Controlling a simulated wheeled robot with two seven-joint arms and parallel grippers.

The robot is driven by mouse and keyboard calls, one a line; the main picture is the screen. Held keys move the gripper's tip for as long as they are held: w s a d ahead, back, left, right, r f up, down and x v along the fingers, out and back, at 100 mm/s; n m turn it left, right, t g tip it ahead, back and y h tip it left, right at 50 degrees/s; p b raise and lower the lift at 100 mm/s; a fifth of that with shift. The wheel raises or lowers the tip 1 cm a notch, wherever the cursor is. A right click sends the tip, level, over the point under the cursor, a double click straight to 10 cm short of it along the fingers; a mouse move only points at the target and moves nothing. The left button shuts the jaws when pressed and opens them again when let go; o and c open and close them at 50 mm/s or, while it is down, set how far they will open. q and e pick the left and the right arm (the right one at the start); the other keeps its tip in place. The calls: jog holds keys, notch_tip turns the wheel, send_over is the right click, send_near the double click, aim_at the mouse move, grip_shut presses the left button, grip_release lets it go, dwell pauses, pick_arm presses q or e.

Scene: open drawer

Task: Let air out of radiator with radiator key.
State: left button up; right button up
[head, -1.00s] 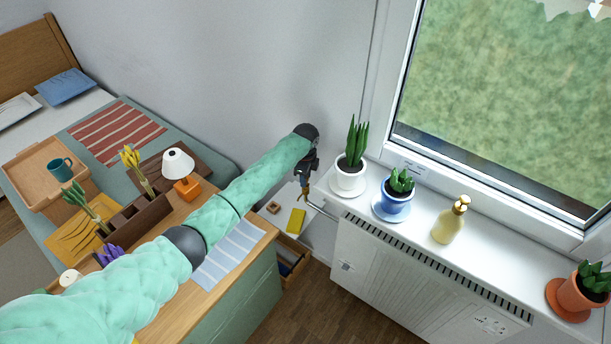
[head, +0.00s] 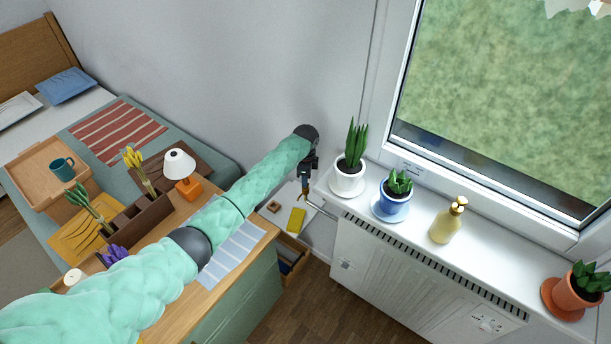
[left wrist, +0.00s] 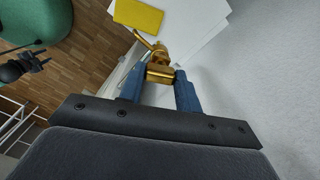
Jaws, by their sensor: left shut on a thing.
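The white radiator (head: 375,262) stands under the window sill, with a pipe (head: 322,210) at its left end. My left gripper (head: 306,190) is at that end, beside the wall. In the left wrist view, my left gripper (left wrist: 160,82) has its two blue fingers shut on a small brass piece, which looks like the radiator key (left wrist: 160,72). More brass parts lie just beyond the fingers; I cannot tell whether the key sits on the valve. My right gripper is not in view.
Potted plants (head: 350,172) and a soap bottle (head: 447,222) stand on the sill above the radiator. A wooden-topped cabinet (head: 225,300) with an open drawer (head: 290,262) is at left. A yellow item (head: 297,220) lies on a white surface below the gripper.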

pick_arm(q)
jog(key=shift+n, duration=0.5)
jog(key=shift+n+p, duration=0.9)
jog(key=shift+n+p, duration=0.4)
jog(key=shift+n, duration=0.2)
jog(key=shift+n+p, duration=0.35)
jog(key=shift+n, duration=0.25)
